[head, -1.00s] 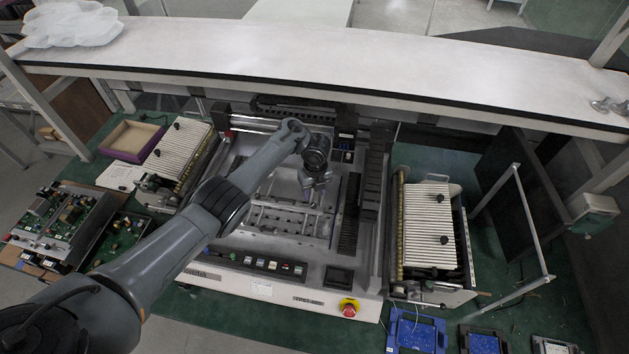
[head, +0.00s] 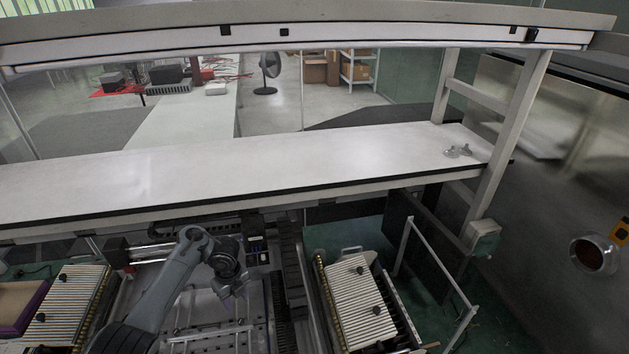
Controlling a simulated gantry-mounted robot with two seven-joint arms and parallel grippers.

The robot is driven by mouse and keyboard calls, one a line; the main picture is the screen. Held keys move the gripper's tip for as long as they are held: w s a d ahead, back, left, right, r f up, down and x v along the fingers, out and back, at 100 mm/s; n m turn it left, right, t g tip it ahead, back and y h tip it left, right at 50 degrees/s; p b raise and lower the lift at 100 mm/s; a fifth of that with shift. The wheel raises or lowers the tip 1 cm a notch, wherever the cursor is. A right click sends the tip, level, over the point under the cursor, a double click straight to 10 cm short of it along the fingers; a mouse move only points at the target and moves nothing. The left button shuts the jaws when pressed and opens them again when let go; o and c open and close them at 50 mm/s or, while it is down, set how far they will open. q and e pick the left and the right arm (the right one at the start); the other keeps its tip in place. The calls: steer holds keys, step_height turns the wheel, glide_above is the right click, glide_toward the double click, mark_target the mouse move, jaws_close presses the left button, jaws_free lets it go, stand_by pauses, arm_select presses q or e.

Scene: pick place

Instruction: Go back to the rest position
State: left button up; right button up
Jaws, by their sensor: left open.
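My left arm comes in from the lower left and reaches over the machine (head: 215,325) in the middle of the bench. My left gripper (head: 236,288) hangs at the end of its wrist above the machine's bed, open, with nothing seen between its fingers. The fingers are small in the picture. My right arm and gripper are not in view.
Ribbed racks stand left (head: 68,308) and right (head: 358,300) of the machine. A long white shelf (head: 250,170) runs across above the bench's back. A metal frame (head: 435,265) and dark panel stand at the right. A purple-edged box (head: 22,305) is at the left.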

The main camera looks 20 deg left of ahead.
arm_select(q)
steer(key=s+d+f+n+t+y+p, duration=0.1)
steer(key=s+d+f+n+t+p, duration=0.15)
steer(key=s+d+f+n, duration=0.3)
steer(key=s+d+n+p, duration=0.2)
steer(key=s+d+n, duration=0.2)
steer(key=s+d, duration=0.3)
steer(key=s+d+r+n+p, duration=0.1)
steer(key=s+r+n, duration=0.5)
steer(key=s, duration=0.4)
steer(key=s+d+r+n+t+h+p, duration=0.1)
steer(key=s+r+n+p, duration=0.1)
steer(key=s+r+n, duration=0.4)
steer(key=s+r, duration=0.3)
steer(key=s, duration=0.1)
steer(key=shift+d+h, duration=0.3)
steer(key=shift+d, duration=0.05)
